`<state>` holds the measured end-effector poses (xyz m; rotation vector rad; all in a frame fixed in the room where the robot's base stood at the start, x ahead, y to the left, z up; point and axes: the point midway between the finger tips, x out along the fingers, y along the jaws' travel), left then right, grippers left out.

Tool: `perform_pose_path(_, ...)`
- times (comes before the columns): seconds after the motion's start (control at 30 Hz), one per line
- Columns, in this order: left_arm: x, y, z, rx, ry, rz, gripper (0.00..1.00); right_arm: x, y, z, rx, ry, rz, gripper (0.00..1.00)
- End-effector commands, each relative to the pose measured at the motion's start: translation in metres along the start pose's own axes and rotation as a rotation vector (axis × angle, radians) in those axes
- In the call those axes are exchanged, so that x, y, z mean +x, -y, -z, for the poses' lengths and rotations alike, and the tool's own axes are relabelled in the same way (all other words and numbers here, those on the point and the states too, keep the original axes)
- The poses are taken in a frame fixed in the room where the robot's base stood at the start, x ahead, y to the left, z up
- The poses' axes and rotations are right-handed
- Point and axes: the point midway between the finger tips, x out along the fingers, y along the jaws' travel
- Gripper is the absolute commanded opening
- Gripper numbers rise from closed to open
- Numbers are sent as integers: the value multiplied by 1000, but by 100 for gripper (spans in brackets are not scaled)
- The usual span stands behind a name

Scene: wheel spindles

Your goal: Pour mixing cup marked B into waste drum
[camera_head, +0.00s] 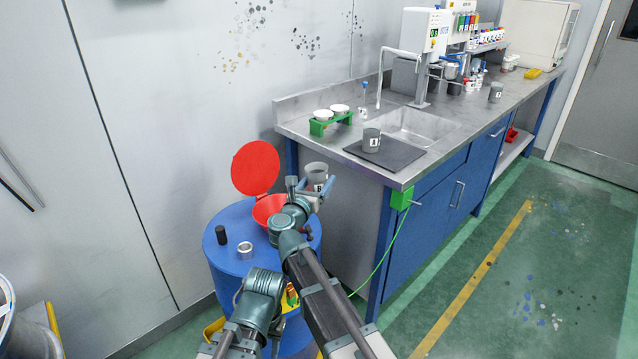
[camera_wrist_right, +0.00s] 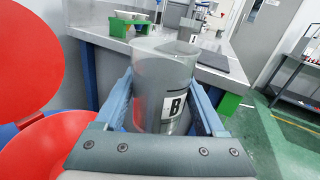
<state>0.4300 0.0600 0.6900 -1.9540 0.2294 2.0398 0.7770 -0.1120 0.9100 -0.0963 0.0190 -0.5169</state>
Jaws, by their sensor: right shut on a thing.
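The grey mixing cup marked B (camera_head: 317,171) is held upright in my right gripper (camera_head: 309,187). In the right wrist view the cup (camera_wrist_right: 163,85) stands between both fingers, its B label facing the camera. The blue waste drum (camera_head: 225,262) stands below and left of the cup. Its red funnel (camera_head: 266,207) is partly hidden by my right wrist, and its round red lid (camera_head: 256,167) stands open. The cup is right of the funnel, apart from it. My left arm shows low in the head view, but its fingers cannot be made out.
A black cylinder (camera_head: 221,235) and a silver ring (camera_head: 245,251) sit on the drum top. The steel bench (camera_head: 290,125) is close right of the held cup. Another labelled grey cup (camera_head: 371,140) stands on a dark mat (camera_head: 400,153) by the sink. Green floor is free at right.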

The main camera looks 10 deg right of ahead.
Motion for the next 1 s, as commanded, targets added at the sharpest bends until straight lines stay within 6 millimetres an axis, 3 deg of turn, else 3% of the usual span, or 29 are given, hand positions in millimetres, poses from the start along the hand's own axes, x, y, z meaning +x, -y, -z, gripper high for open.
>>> perform_pose_path(0.3,25,-2,1,0,0,0,45,0,2,16,-447,45,2,14)
perform_pose_path(0.7,64,-6,4,0,0,0,45,-1,-10,48,-827,82,1,14)
perform_pose_path(0.8,70,-6,4,0,0,0,45,-1,-12,52,-912,91,2,14)
perform_pose_path(1.0,65,-6,4,0,0,0,45,-1,-11,48,-903,89,2,14)
